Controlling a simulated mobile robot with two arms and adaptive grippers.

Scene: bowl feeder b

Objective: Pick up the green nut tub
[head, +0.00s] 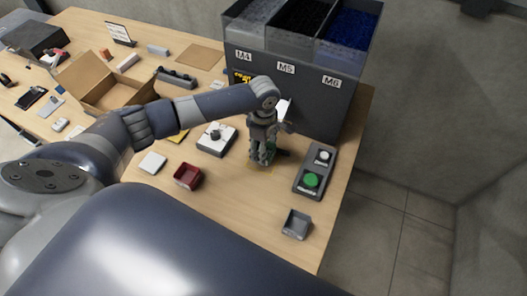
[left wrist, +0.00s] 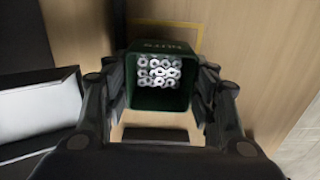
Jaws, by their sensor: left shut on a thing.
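The green nut tub (left wrist: 160,99) is in the middle of the left wrist view, upright, with "NUTS" on its far wall and several silvery nuts inside. My left gripper (left wrist: 163,85) is shut on it, with a finger against each side wall. In the head view my left gripper (head: 262,158) points down in front of the dark feeder. Only a little of the tub's green shows there behind the fingers. I cannot tell whether the tub touches the table. My right gripper is in neither view.
The feeder (head: 306,98) with bins M4, M5 and M6 stands behind. A button box (head: 315,170) is to the right, a grey tray (head: 296,224) in front, a red tray (head: 187,176) and a grey device (head: 216,139) to the left. A yellow outline (left wrist: 200,35) marks the table (head: 240,215).

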